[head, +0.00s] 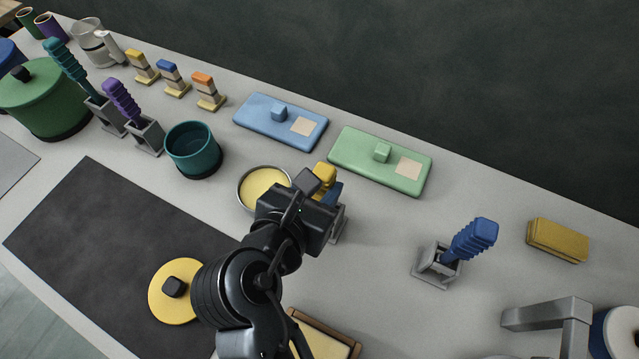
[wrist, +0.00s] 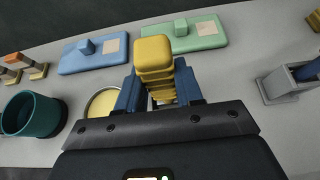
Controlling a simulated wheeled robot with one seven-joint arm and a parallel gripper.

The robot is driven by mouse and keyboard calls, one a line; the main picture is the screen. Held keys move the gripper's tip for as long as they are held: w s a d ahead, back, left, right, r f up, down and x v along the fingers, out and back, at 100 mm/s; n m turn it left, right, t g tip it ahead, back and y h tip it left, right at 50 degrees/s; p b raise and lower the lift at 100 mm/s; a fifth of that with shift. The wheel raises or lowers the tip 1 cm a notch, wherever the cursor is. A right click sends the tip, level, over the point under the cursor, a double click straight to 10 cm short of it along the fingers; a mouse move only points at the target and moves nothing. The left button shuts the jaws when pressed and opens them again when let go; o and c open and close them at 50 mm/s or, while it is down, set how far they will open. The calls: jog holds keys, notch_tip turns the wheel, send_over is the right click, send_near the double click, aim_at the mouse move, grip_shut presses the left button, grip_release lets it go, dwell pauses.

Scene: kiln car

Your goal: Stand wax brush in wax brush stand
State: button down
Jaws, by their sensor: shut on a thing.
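The wax brush has a ribbed yellow handle (head: 325,173), which also shows upright between my fingers in the wrist view (wrist: 154,62). My gripper (head: 329,188) is shut on this handle, with a blue finger on each side of it. A grey stand (head: 341,226), which looks like the wax brush stand, shows only in part behind my gripper. The brush's lower end is hidden, so I cannot tell whether it is inside the stand. A round pot of pale yellow wax (head: 264,184) stands open just left of my gripper.
A blue brush (head: 473,240) leans in another grey stand (head: 437,266) to the right. A teal pot (head: 193,150) stands left. Blue (head: 262,111) and green (head: 350,153) slabs lie behind. A yellow lid (head: 172,302) lies in front. Bare counter lies between my gripper and the blue brush.

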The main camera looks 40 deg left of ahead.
jog(key=shift+f, duration=0.4)
dwell(0.3)
jog(key=c, duration=0.6)
grip_release()
jog(key=shift+c, duration=0.2)
jog(key=shift+s, duration=0.1)
jog(key=v, duration=0.7)
jog(key=shift+s+r, duration=0.2)
jog(key=shift+s, duration=0.15)
dwell(1.0)
jog(key=shift+d, duration=0.1)
jog(key=v, duration=0.7)
jog(key=shift+s+r, duration=0.15)
jog(key=shift+s, duration=0.2)
